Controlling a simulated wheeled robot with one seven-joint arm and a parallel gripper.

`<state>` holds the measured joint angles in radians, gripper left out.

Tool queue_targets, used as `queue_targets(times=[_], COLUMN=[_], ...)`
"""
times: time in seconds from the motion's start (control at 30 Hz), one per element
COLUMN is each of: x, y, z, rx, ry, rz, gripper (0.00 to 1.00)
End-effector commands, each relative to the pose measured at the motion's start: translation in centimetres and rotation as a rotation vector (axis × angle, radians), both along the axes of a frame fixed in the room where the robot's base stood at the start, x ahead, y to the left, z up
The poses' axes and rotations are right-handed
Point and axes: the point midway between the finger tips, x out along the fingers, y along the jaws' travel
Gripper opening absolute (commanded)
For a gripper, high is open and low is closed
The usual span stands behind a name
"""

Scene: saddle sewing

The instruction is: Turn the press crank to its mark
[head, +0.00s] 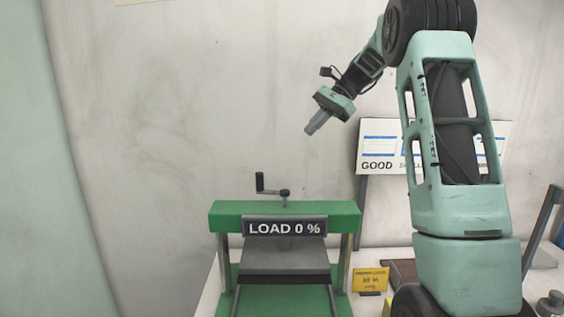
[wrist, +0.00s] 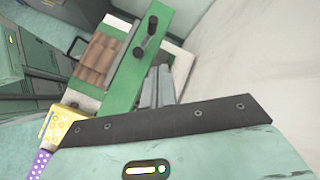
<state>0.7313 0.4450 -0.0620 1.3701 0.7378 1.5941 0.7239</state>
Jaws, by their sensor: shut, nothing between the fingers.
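The green press (head: 230,216) stands on the table in the lower middle of the head view. Its front plate (head: 285,227) reads "LOAD 0 %". The black crank (head: 272,191) sits on top of the press, its upright handle to the left of the hub. In the wrist view the crank (wrist: 145,38) lies on the green beam (wrist: 130,70), beyond the fingertips. I cannot make out a mark for the crank. My gripper (head: 311,129) is shut and empty, above and to the right of the crank, clear of it. Its fingers (wrist: 158,85) show together in the wrist view.
A board reading "GOOD" (head: 380,144) stands against the wall behind my arm. A small yellow sign (head: 370,279) is right of the press. In the wrist view, a brown ridged piece (wrist: 101,58) lies beside the green beam. The air between gripper and crank is clear.

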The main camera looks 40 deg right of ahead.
Motion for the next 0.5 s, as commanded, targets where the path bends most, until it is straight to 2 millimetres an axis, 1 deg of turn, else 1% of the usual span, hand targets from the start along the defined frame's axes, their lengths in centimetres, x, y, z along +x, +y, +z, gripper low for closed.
queue_targets(times=[0.1,0.5], x=[0.4,1.8], y=[0.3,1.3], z=[-0.9,-2.8], rx=[-0.117,-0.5], ry=[-0.178,-0.769], rz=[0.229,1.038], gripper=[0.0,0.0])
